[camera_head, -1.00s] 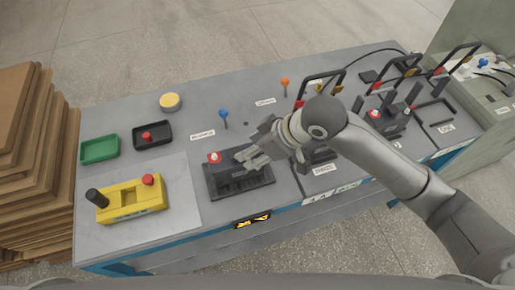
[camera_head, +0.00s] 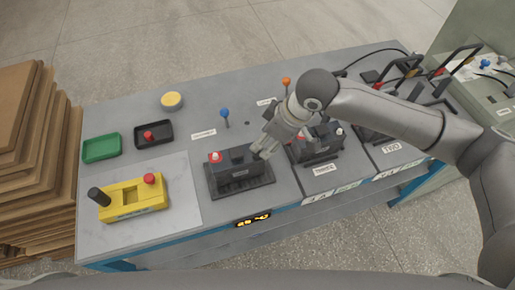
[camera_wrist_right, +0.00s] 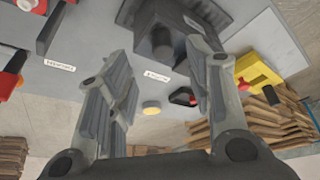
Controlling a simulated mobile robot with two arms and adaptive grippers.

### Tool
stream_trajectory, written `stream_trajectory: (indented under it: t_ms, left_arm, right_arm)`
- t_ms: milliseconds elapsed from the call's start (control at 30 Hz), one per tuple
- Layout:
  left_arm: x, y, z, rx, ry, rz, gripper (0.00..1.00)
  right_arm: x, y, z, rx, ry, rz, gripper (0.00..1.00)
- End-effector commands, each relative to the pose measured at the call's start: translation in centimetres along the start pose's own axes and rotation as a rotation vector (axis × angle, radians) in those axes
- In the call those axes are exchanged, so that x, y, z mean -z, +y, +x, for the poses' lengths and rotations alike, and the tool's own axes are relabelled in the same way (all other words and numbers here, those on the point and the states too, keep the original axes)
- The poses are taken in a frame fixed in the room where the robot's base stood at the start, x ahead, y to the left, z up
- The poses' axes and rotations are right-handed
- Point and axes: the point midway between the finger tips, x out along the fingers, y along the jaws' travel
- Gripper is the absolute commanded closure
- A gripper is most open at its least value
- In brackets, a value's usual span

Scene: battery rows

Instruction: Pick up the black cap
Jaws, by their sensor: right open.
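A dark battery (camera_head: 238,174) sits in a black tray-like base on the grey table, with a red cap (camera_head: 215,157) on its left end. My right gripper (camera_head: 259,151) is at the battery's right end, its fingers open. In the head view it hides the terminal there. In the right wrist view the battery (camera_wrist_right: 185,15) is at the top, and a dark cap-like block (camera_wrist_right: 163,41) shows between the open fingers (camera_wrist_right: 160,75). I cannot tell whether a finger touches it. My left gripper is not in view.
A green tray (camera_head: 85,156) is empty; a black tray (camera_head: 136,143) holds a red piece. A yellow device (camera_head: 130,211) stands front left. A blue-topped pin (camera_head: 224,113) stands behind the battery. Other batteries (camera_head: 315,151) are close on the right.

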Motion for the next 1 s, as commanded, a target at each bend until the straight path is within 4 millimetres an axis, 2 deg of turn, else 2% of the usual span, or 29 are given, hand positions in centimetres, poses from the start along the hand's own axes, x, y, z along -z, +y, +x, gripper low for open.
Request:
stream_trajectory:
  t_ms: [233, 400, 667, 933, 1000]
  left_arm:
    - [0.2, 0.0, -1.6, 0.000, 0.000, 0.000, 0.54]
    - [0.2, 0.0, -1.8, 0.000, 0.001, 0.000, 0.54]
    - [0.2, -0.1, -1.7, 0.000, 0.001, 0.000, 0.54]
    - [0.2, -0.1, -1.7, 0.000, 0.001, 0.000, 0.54]
    - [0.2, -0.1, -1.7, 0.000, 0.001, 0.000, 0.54]
  right_arm:
    - [0.3, -0.3, 2.9, 0.001, -0.004, 0.000, 0.53]
    - [0.2, -0.3, 5.0, 0.000, -0.002, -0.001, 0.53]
    - [0.1, -0.3, 5.3, -0.001, -0.001, -0.002, 0.53]
    - [0.1, -0.3, 5.3, -0.001, -0.001, -0.001, 0.86]
    - [0.2, -0.3, 5.3, -0.001, -0.001, -0.001, 0.87]
